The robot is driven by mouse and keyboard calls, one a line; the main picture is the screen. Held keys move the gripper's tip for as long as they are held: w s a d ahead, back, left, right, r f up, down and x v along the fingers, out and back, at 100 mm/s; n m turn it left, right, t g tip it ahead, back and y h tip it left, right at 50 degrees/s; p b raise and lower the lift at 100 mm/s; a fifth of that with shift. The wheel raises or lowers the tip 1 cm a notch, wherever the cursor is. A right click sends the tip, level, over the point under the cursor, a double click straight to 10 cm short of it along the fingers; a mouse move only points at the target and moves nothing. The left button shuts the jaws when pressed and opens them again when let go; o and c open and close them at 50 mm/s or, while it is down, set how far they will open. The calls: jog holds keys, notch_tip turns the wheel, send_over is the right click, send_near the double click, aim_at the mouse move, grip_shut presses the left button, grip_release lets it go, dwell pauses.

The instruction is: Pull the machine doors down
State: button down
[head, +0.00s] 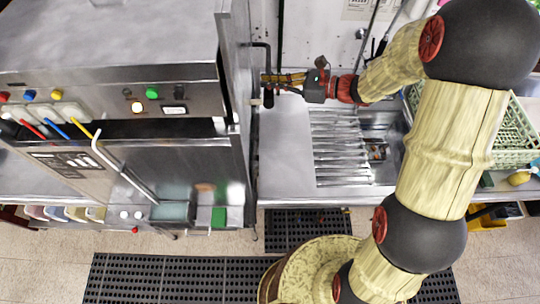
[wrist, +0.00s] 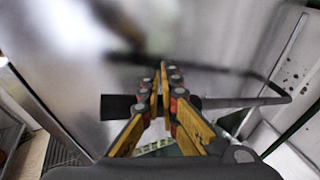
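The steel dish machine (head: 110,40) fills the left of the head view. Its upright side panel (head: 236,60) faces the sink counter, and a dark bent bar handle (head: 269,58) stands out from it. My gripper (head: 264,77) is at this handle, reaching in from the right. In the wrist view my gripper (wrist: 160,80) has its yellow fingers drawn together at the tips. The dark bar (wrist: 245,74) crosses just beyond them, in front of blurred steel (wrist: 220,30). I cannot tell whether the bar is between the fingertips. The door's lower edge is not clear.
A ribbed steel counter (head: 340,145) with a sink basin (head: 380,150) lies right of the machine. A green rack (head: 515,135) stands farther right. Coloured levers and a bent white pipe (head: 115,165) stick out of the machine's front. Black mats (head: 160,275) cover the floor.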

notch_tip(320, 180, down, 37)
jog(key=s+b, duration=0.2)
jog(key=b, duration=2.4)
jog(key=s+d+r+p, duration=0.3)
jog(key=d+r+p, duration=0.2)
jog(key=d, duration=0.4)
jog(key=shift+s+r, duration=0.15)
jog(key=shift+s, duration=0.15)
